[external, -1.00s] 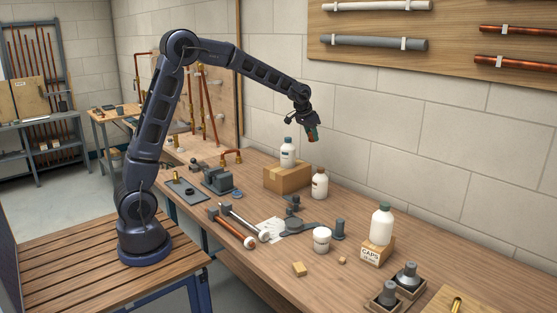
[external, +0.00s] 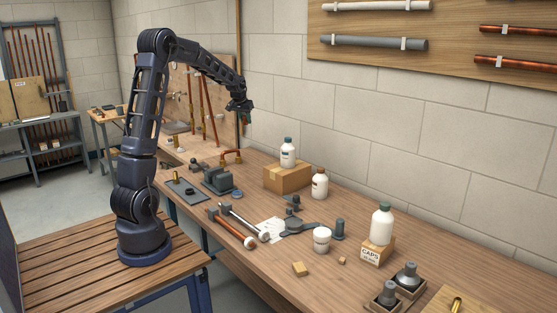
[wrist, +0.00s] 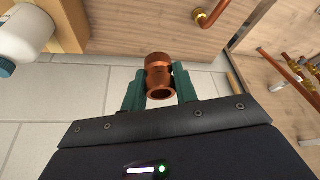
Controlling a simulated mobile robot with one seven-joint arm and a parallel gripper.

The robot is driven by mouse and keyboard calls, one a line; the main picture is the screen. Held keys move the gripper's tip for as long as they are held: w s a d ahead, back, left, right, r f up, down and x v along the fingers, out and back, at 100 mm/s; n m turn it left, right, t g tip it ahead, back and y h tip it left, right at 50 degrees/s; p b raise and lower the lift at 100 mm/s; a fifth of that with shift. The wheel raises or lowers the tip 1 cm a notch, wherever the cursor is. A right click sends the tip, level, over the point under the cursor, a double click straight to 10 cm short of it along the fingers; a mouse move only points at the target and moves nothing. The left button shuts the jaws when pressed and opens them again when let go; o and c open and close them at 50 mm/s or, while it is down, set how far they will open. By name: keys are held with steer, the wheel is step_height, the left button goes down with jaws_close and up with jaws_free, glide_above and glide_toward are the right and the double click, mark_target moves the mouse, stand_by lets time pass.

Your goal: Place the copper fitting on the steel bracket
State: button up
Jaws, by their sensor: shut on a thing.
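The copper fitting (wrist: 159,76) is a short reddish tube with a wider collar, its open end facing the wrist camera. My gripper (wrist: 158,88) has its green fingers shut on both sides of it. In the external view my gripper (external: 243,116) is in the air above the back of the bench, near the pipe board; the fitting is too small to make out there. Several grey metal pieces stand on the bench, among them a flat piece with an arm (external: 297,228) and a small upright one (external: 292,204). I cannot tell which is the steel bracket.
A cardboard box (external: 286,180) with a white bottle (external: 288,152) on it stands at the back wall. Copper pipes (external: 205,105) rise on the board.

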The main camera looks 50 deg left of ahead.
steer(key=s+a+n+y, duration=0.1)
steer(key=s+a+n, duration=0.1)
steer(key=s+a, duration=0.85)
steer(key=s+a+n, duration=0.2)
steer(key=s+a, duration=0.5)
steer(key=a, duration=0.6)
steer(key=shift+g, duration=0.4)
steer(key=f, duration=2)
steer(key=shift+w+d, duration=0.1)
steer(key=shift+w, duration=0.1)
steer(key=shift+f, duration=2.5)
steer(key=shift+f, duration=0.15)
steer(key=o, duration=1)
steer(key=shift+c, duration=0.2)
